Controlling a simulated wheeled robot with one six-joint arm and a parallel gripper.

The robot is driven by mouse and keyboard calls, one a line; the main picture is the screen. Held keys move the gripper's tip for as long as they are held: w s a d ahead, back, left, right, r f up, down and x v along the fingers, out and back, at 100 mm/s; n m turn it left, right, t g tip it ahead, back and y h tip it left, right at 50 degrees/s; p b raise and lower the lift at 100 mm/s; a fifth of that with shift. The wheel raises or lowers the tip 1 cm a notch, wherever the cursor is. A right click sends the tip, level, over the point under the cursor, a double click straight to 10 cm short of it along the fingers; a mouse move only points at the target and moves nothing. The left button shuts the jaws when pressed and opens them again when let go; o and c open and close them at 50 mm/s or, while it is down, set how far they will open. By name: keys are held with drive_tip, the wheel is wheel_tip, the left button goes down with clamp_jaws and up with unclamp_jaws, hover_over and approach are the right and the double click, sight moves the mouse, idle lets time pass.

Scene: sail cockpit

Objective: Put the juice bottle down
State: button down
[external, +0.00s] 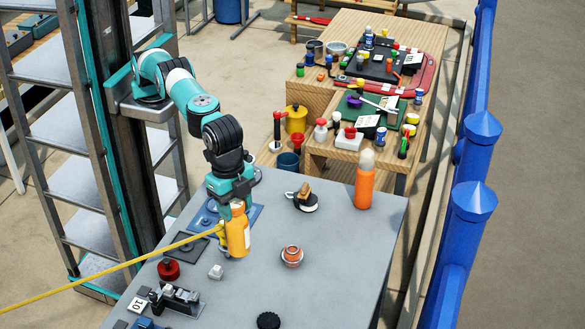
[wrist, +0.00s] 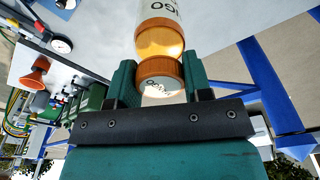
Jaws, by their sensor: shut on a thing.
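The juice bottle (external: 237,235) is orange-yellow with an orange cap and stands upright in the external view. My gripper (external: 233,207) is shut on its upper part, near the cap. In the wrist view the bottle (wrist: 160,42) sits between my green gripper fingers (wrist: 160,85), its orange cap towards the camera and a white label further along. The bottle is at or just above the grey table (external: 330,268); I cannot tell whether its base touches.
An orange bottle with a pale top (external: 364,182) stands at the table's back right. A small orange-brown pot (external: 291,256) stands right of the juice bottle. A red-topped jar (external: 168,268) and a black device (external: 175,299) are front left. A yellow cord (external: 110,268) crosses the left side.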

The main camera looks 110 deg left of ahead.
sight(239, 252)
wheel_tip(239, 252, down, 15)
drive_tip(key=p, duration=0.2)
drive_tip(key=shift+r+p, duration=0.1)
drive_tip(key=shift+p, duration=0.25)
drive_tip(key=c, duration=0.5)
unclamp_jaws()
drive_tip(key=shift+c, duration=0.2)
